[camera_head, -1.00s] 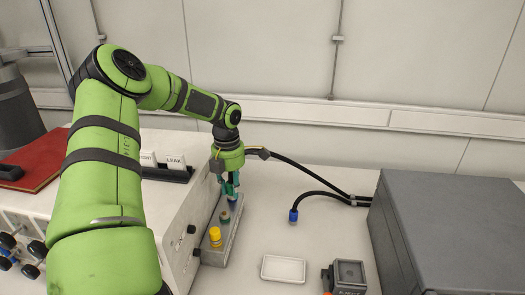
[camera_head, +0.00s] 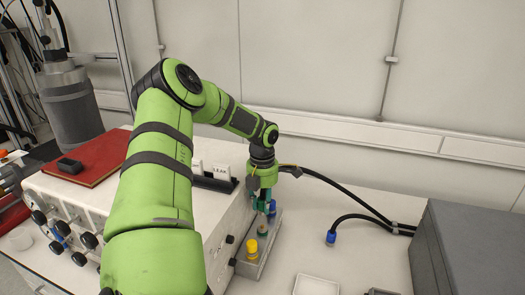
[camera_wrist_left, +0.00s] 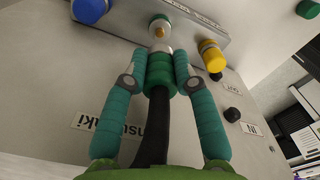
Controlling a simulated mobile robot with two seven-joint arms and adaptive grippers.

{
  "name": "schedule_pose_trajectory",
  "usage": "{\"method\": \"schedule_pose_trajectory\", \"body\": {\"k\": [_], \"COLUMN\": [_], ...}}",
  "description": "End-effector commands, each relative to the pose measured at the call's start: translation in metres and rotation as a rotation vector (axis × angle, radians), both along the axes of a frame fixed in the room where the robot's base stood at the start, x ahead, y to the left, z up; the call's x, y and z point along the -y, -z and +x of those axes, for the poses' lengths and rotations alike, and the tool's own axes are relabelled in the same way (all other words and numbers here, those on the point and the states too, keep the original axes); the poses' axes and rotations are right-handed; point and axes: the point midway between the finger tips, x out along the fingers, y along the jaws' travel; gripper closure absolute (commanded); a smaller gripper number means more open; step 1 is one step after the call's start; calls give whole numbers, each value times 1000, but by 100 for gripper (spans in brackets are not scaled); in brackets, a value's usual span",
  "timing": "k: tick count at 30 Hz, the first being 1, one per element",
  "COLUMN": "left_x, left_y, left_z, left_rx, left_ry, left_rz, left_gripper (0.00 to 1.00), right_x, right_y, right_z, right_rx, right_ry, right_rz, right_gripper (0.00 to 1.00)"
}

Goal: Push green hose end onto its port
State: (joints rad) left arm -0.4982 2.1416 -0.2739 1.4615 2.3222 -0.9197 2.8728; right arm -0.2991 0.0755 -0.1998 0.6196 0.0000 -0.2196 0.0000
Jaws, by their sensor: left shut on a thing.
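My left gripper (camera_head: 262,206) is over a metal port block (camera_head: 262,262) beside the white instrument box. In the left wrist view, its teal fingers (camera_wrist_left: 160,72) are shut on the green collar of a black hose, the green hose end (camera_wrist_left: 160,82). The hose end points at the middle port (camera_wrist_left: 158,25), which has a green ring and a pale tip. The two are in line and very close; I cannot tell whether they touch. In the head view the fingers hide most of the hose end. My right gripper is not in view.
A yellow fitting (camera_wrist_left: 212,56) and a blue fitting (camera_wrist_left: 90,8) flank the middle port closely. A loose blue-ended hose (camera_head: 331,238) lies right of the block. A white tray (camera_head: 316,285) and a grey box (camera_head: 470,250) stand further right. Open table lies between.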

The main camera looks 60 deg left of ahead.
Motion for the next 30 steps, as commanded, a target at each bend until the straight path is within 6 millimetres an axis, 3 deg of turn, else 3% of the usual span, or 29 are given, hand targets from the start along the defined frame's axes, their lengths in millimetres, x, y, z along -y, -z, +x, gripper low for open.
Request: {"method": "schedule_pose_trajectory", "body": {"k": [13,30], "left_x": [0,0], "left_y": [43,46], "left_z": [0,0], "left_rx": [0,0], "left_ry": [1,0], "left_rz": [1,0], "left_gripper": [100,100], "right_x": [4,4], "right_y": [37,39], "right_z": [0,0], "right_rx": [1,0], "right_ry": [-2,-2], "right_rz": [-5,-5], "right_gripper": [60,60]}}
